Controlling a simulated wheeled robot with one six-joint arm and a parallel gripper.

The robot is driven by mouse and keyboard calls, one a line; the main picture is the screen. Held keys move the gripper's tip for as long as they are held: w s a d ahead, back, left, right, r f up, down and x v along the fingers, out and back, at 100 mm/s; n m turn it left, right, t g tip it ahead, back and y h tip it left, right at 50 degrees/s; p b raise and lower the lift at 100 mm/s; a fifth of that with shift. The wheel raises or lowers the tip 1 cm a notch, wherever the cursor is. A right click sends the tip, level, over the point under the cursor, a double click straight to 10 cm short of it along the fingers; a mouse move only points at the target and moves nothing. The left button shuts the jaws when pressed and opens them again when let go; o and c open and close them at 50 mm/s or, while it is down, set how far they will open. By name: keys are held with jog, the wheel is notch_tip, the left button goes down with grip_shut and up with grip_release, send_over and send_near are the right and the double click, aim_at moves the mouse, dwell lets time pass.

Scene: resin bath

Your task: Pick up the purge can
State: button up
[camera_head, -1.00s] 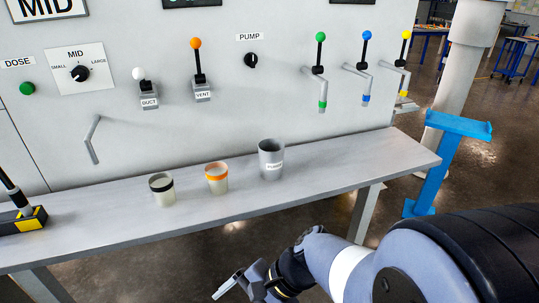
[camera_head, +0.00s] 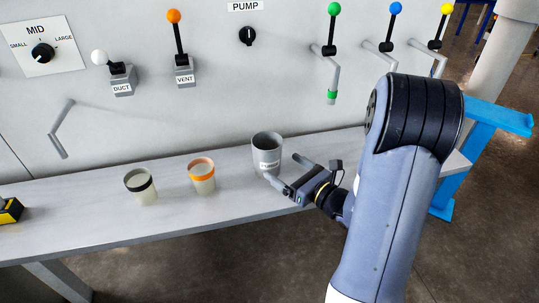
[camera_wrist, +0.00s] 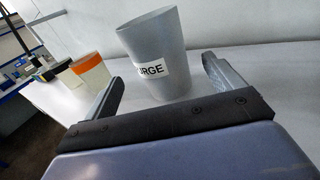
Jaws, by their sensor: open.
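The purge can (camera_head: 267,150) is a grey, tapered, open-topped can standing upright on the grey bench. Its white label, partly readable as "PURGE", faces my gripper. My gripper (camera_head: 283,172) is open at the can's near right side, fingers pointing toward it. In the wrist view the can (camera_wrist: 150,42) stands ahead, between the lines of the two open fingers (camera_wrist: 160,78).
An orange-banded cup (camera_head: 202,178) and a black-banded cup (camera_head: 141,188) stand left of the can on the bench (camera_head: 90,215). The machine panel (camera_head: 200,120) rises behind, with levers and a green-tipped spout (camera_head: 332,85) above right. A blue stand (camera_head: 480,130) is at the right.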

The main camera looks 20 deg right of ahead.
aim_at(277, 163)
jog(key=x, duration=0.3)
jog(key=shift+w+a+p, duration=0.25)
jog(key=shift+w+p, duration=0.05)
jog(key=shift+p, duration=0.05)
jog(key=w+a+p, duration=0.1)
jog(key=w+a+r+p, duration=0.1)
jog(key=w, duration=0.1)
jog(key=shift+w+a, duration=0.1)
jog(key=shift+w, duration=0.15)
jog(key=shift+w+a, duration=0.2)
jog(key=shift+w, duration=0.3)
jog(key=shift+c, duration=0.6)
jog(key=c, duration=1)
